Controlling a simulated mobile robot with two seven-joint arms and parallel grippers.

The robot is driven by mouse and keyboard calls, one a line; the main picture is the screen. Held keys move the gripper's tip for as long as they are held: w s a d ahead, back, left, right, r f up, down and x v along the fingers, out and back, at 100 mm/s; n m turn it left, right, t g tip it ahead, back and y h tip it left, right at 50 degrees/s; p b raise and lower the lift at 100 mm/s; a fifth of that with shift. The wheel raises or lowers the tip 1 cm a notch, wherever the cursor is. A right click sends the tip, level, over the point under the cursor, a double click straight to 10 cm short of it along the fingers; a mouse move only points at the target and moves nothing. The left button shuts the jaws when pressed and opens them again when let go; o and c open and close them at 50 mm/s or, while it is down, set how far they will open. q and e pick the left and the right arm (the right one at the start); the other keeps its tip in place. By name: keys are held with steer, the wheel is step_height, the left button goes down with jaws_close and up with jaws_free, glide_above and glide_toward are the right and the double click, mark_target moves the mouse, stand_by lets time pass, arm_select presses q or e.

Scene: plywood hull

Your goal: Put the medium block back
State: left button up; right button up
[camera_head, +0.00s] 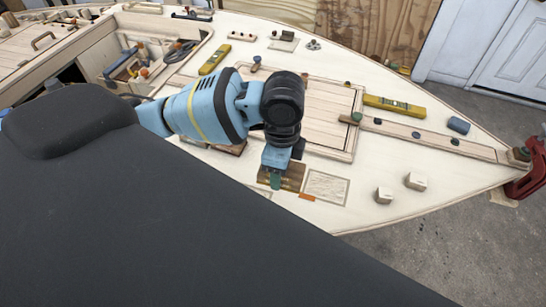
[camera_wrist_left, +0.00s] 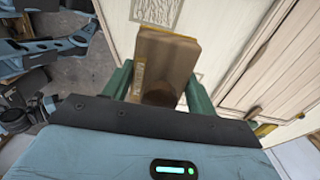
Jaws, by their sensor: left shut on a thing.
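The block (camera_wrist_left: 168,62), brown with a yellowish worn edge and a printed mark on its side, stands between the green fingers of my left gripper (camera_wrist_left: 158,82). The left gripper is shut on it. In the head view my left gripper (camera_head: 276,180) points down over the deck, with the brown block (camera_head: 293,178) showing around the fingertips. An outlined, grained rectangle (camera_head: 327,187) lies on the deck just right of the block. I cannot tell whether the block touches the deck. My right gripper is not in view.
Two pale blocks (camera_head: 384,195) (camera_head: 416,181) stand farther right. A red clamp (camera_head: 527,172) grips the hull's tip. My dark body hides the lower left.

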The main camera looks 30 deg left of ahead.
mark_target(282, 183)
arm_select(q)
steer(key=m, duration=0.1)
steer(key=f+m, duration=0.1)
steer(key=m, duration=0.2)
steer(key=shift+s+d+f, duration=0.1)
steer(key=shift+d+f, duration=0.1)
steer(key=shift+f, duration=0.15)
steer(key=m, duration=0.2)
steer(key=f+m, duration=0.1)
steer(key=shift+s+d+f+m+b, duration=0.1)
steer(key=shift+m+b, duration=0.25)
steer(key=shift+m, duration=0.05)
steer(key=m, duration=0.1)
steer(key=f+m, duration=0.1)
steer(key=m, duration=0.1)
steer(key=shift+s+d, duration=0.1)
steer(key=shift+d, duration=0.05)
steer(key=m, duration=0.3)
steer(key=shift+d+f, duration=0.1)
steer(key=shift+f, duration=0.3)
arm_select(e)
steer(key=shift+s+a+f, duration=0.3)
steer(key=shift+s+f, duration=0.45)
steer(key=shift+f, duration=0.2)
